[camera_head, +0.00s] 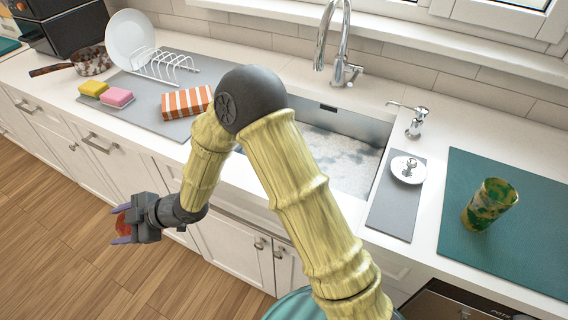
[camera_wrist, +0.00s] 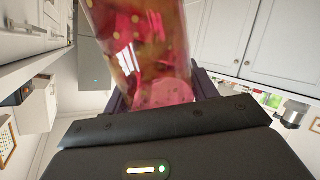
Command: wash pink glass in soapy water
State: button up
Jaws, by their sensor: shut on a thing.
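My gripper (camera_head: 122,222) is out over the wood floor, in front of the cabinets at the left. It is shut on the pink glass (camera_wrist: 145,45), which looks red-pink and see-through with small yellowish spots in the wrist view. In the head view only a small reddish part of the glass shows between the fingers. The sink (camera_head: 372,133) is right of the middle, behind my arm, and holds cloudy water with whitish foam. My arm hides the sink's left part.
A green patterned glass (camera_head: 489,205) stands on a teal mat (camera_head: 535,240) at the right. A small white dish (camera_head: 407,170) and soap pump (camera_head: 417,122) are by the sink. Sponges (camera_head: 116,97), an orange striped cloth (camera_head: 187,102) and a plate rack (camera_head: 165,66) are at the left.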

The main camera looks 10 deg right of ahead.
jog(key=shift+s+d+b, duration=0.3)
jog(key=shift+s+d, duration=0.3)
jog(key=shift+d, duration=0.15)
jog(key=shift+s+d+b, duration=0.25)
jog(key=shift+s+d, duration=0.3)
jog(key=shift+d, duration=0.2)
jog(key=shift+r, duration=0.1)
notch_tip(320, 180, up, 8)
jog(key=p, duration=0.6)
dwell(1.1)
notch_tip(320, 180, up, 15)
jog(key=p, duration=1.1)
jog(key=shift+p, duration=0.4)
